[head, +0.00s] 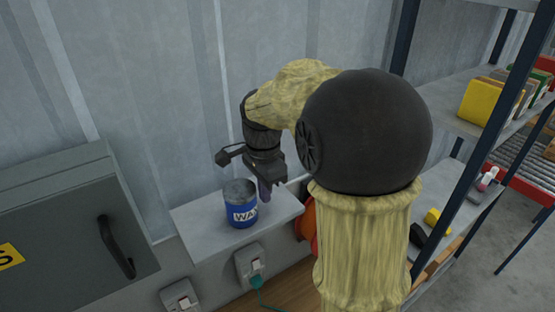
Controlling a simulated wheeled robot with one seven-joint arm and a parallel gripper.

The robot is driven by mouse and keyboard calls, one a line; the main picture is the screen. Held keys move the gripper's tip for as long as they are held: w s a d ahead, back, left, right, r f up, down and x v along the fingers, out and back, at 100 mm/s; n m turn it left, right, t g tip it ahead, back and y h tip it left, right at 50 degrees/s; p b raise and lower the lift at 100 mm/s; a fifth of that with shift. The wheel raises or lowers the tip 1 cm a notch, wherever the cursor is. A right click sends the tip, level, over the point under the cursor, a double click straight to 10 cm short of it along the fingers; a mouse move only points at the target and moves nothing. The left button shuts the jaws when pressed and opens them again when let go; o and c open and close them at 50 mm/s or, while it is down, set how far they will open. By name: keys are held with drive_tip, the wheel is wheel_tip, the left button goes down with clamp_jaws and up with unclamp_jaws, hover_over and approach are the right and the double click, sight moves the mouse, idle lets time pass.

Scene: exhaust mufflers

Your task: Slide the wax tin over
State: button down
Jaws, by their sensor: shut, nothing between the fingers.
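The wax tin (242,212) is a blue can with a grey top and white lettering partly reading "WAX". It stands upright on a small pale ledge (190,221) against the wall. My gripper (265,196) points down just to the right of the tin, its fingers shut with nothing between them. The fingers are close to the tin's right side; I cannot tell whether they touch it. My arm hides part of the ledge's right end and what lies behind it.
A grey cabinet with a black handle (117,247) stands at left. Wall sockets (249,265) sit below the ledge, one with a green plug. An orange-red round object (307,222) is right of the ledge. Shelving (457,122) stands at right. The ledge is bare left of the tin.

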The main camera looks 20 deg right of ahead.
drive_tip(key=shift+w+d+r, duration=0.2)
drive_tip(key=shift+w+d, duration=0.05)
drive_tip(key=shift+d, duration=0.4)
drive_tip(key=shift+w+d+r, duration=0.15)
drive_tip(key=shift+w+d, duration=0.05)
drive_tip(key=shift+d, duration=0.4)
wheel_tip(320, 180, up, 9)
drive_tip(key=b, duration=0.2)
drive_tip(key=shift+s+r, duration=0.15)
drive_tip(key=shift+s, duration=0.1)
drive_tip(key=shift+w, duration=0.1)
